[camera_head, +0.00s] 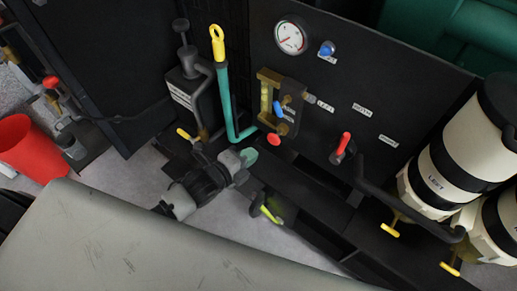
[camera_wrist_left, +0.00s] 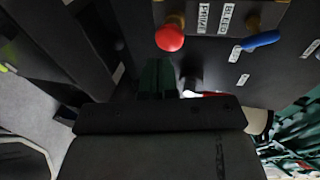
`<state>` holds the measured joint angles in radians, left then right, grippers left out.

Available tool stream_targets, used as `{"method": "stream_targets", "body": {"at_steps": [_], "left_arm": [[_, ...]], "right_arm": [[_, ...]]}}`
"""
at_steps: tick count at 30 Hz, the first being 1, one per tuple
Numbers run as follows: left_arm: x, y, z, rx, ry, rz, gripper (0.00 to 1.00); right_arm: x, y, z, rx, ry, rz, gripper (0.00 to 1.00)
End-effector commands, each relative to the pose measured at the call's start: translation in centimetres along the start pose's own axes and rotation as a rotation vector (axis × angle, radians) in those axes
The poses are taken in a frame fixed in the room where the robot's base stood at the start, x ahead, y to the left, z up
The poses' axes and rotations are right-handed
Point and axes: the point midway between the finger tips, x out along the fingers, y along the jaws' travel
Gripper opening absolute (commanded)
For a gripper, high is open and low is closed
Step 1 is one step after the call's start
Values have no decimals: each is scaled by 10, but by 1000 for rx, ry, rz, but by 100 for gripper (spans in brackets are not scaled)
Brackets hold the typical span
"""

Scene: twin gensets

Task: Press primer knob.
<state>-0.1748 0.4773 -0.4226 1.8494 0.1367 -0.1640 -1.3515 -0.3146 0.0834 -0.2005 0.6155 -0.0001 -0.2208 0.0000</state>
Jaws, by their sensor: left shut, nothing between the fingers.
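The primer knob is a red round knob (camera_head: 274,139) low on the left of the black panel, beside a small block with a blue lever (camera_head: 278,109). In the left wrist view the red knob (camera_wrist_left: 170,38) is large, next to a label reading "PRIM" and one reading "BLEED". My left gripper (camera_head: 249,156) is just below and left of the knob in the head view, shut and empty, with teal fingertips. In the left wrist view its dark green fingers (camera_wrist_left: 157,78) lie below the knob, apart from it. My right gripper is not in view.
A teal tube with a yellow ring top (camera_head: 217,42) stands left of the panel. A red lever (camera_head: 342,145), a gauge (camera_head: 291,36) and a blue knob (camera_head: 326,48) are on the panel. White-and-black cylinders (camera_head: 461,135) stand right; a red bucket (camera_head: 33,150) is left.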

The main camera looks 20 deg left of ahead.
Motion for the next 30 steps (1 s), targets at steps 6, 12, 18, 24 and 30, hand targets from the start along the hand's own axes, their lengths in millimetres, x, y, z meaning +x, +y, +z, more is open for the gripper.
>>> {"method": "stream_targets", "body": {"at_steps": [6,12,18,24,30], "left_arm": [[-39,1,0,1,1,2,0],[-56,0,0,0,0,0,0],[-59,0,0,1,1,-1,0],[-59,0,0,0,1,0,0],[-58,0,0,0,1,0,0]], "right_arm": [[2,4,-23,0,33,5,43],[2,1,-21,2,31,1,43],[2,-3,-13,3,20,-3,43],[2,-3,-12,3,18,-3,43],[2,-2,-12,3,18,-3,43]]}}
